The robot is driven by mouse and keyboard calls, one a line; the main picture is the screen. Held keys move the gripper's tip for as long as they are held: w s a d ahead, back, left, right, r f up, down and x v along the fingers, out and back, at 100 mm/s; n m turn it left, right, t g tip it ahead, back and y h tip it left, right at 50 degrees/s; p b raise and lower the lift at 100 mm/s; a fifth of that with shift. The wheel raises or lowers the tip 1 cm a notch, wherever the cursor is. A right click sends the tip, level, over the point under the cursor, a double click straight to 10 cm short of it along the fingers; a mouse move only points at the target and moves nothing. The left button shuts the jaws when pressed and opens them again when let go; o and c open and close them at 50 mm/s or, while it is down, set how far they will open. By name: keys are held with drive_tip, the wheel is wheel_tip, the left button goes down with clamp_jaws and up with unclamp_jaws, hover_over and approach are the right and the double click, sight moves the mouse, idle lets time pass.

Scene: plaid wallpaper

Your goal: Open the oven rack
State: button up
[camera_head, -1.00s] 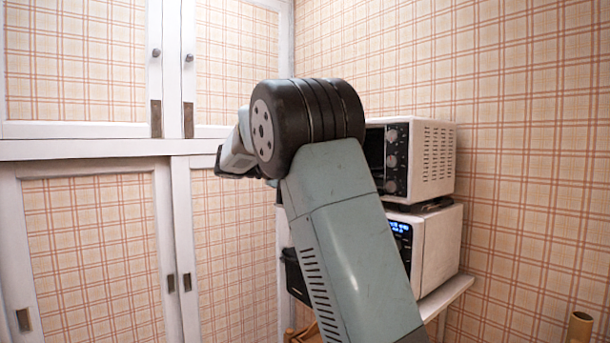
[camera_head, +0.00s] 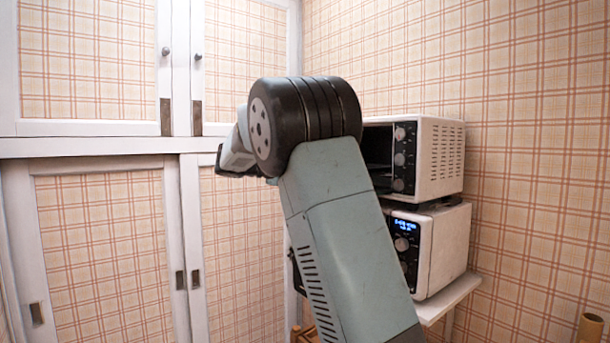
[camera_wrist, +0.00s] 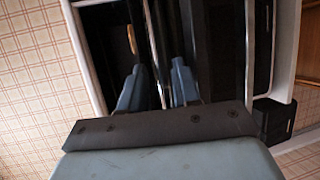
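The rack cannot be told clearly; my arm hides much of the oven front. In the head view my gripper is mostly hidden behind the wrist joint. In the wrist view my gripper (camera_wrist: 158,66) has its two blue-grey fingers apart, in front of a dark, sideways-looking appliance front. A thin shiny bar (camera_wrist: 153,45) shows between the fingers; I cannot tell whether they touch it.
A white lower appliance (camera_head: 445,245) with a blue display sits on a white shelf (camera_head: 450,297). White-framed plaid cupboards (camera_head: 105,230) fill the left. A plaid wall (camera_head: 540,150) closes the right side. A tan cylinder (camera_head: 590,328) shows at bottom right.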

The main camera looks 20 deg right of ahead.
drive_tip(key=v, duration=1.3)
drive_tip(key=shift+a, duration=0.4)
drive_tip(key=shift+w, duration=0.1)
drive_tip(key=s+d+f+n+t+y, duration=0.1)
drive_tip(key=s+d+f+y, duration=0.25)
drive_tip(key=s+d, duration=0.35)
drive_tip(key=s+d+f+n+t+y, duration=0.1)
drive_tip(key=s+d+f+y, duration=0.25)
drive_tip(key=s, duration=0.45)
drive_tip(key=s+a+f+t+y, duration=0.2)
drive_tip(key=s+f+y, duration=0.1)
drive_tip(key=s, duration=0.5)
drive_tip(key=s+a+f+m+t+y, duration=0.1)
drive_tip(key=s+a+f+y, duration=0.1)
drive_tip(key=s+f, duration=0.3)
drive_tip(key=s+a+f+t+y, duration=0.2)
drive_tip(key=s+f+y, duration=0.1)
drive_tip(key=s, duration=0.7)
drive_tip(key=shift+s+a+f+t+y, duration=0.3)
drive_tip(key=shift+s+f+y, duration=0.1)
drive_tip(key=shift+f, duration=0.45)
